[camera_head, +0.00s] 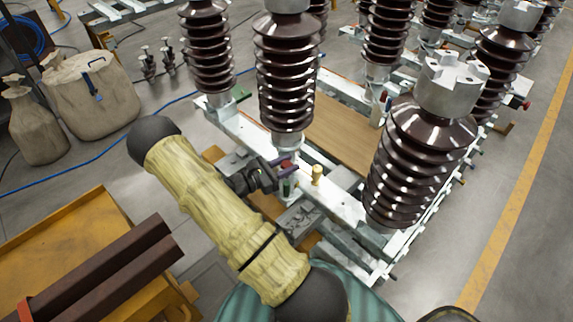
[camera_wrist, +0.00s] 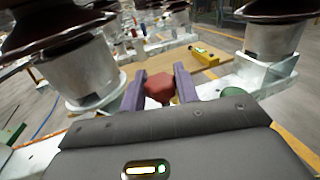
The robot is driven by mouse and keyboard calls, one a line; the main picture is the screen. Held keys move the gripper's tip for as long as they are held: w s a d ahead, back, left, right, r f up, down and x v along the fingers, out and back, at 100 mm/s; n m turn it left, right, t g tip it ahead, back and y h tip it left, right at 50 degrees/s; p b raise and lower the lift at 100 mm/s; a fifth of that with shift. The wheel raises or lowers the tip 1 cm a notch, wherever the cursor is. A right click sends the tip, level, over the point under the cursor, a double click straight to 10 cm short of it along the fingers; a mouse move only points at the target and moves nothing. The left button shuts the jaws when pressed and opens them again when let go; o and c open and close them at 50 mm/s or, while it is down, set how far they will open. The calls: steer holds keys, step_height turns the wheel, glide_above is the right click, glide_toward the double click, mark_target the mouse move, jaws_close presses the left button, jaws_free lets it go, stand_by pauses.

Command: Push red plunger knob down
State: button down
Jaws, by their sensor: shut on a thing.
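The red plunger knob (camera_wrist: 159,88) shows in the wrist view between the two purple fingers of my gripper (camera_wrist: 159,84). The fingers stand at its left and right sides and are shut on it. In the head view my gripper (camera_head: 281,164) is at the frame beside the base of the middle brown insulator (camera_head: 285,75). The knob is a small red spot there, mostly hidden by the fingers. How far down the knob sits cannot be told.
Ribbed brown insulators on metal bases stand close around my gripper, including one on the right (camera_head: 418,150). A yellow-topped post (camera_head: 317,175) stands just right of my gripper. A green round part (camera_wrist: 232,93) is right of the fingers. A wooden board (camera_head: 342,133) lies behind.

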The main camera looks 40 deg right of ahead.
steer(key=shift+f+b, duration=0.7)
steer(key=shift+f, duration=0.6)
steer(key=c, duration=1.1)
jaws_free()
steer(key=shift+o, duration=0.2)
steer(key=shift+a, duration=0.15)
steer(key=w+a+b, duration=0.3)
steer(key=a, duration=1.4)
